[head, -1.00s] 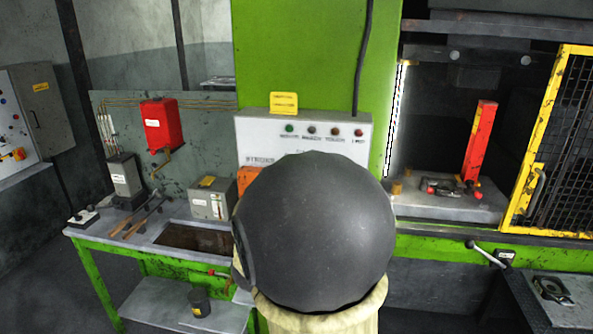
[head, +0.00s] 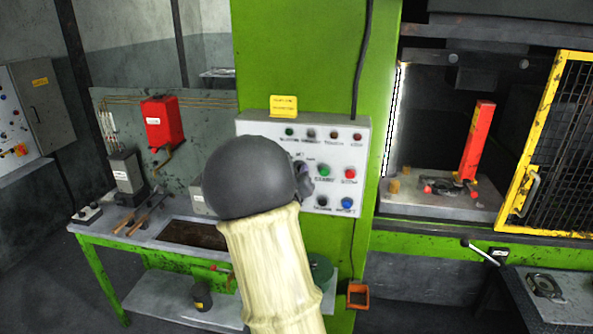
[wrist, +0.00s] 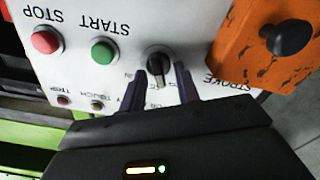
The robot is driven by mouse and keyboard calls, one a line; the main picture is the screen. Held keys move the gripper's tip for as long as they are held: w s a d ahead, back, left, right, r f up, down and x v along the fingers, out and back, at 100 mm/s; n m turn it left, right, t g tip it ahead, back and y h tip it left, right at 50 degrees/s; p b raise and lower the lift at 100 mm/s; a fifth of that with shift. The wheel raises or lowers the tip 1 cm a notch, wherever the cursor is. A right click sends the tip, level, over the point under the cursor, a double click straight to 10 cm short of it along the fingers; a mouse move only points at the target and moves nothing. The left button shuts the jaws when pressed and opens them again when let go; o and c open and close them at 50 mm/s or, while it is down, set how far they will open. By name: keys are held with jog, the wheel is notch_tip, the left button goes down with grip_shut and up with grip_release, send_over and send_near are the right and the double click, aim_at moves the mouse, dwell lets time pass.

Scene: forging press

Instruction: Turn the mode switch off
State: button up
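The mode switch appears to be a black rotary knob (wrist: 158,65) on the pale control panel (wrist: 90,20), in the wrist view, which shows the panel upside down. Its lettering is partly hidden, so I cannot read its setting. My gripper (wrist: 157,82) is open, with one dark finger on each side of the knob. Small gaps seem to show between fingers and knob. In the head view my gripper (head: 304,178) is at the middle of the panel (head: 355,130), and my arm hides the panel's left part and the knob.
A green button (wrist: 104,52) and a red button (wrist: 46,40) sit beside the knob. An orange box with a black knob (wrist: 289,37) is close on the other side. In the head view, a blue button (head: 347,203) is lower down. The press guard (head: 545,140) stands at right.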

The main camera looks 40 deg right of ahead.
jog(key=c, duration=0.6)
jog(key=shift+w+n+b, duration=0.1)
jog(key=shift+n+b, duration=0.2)
jog(key=shift+n, duration=1.7)
jog(key=o, duration=0.6)
jog(key=shift+a, duration=0.15)
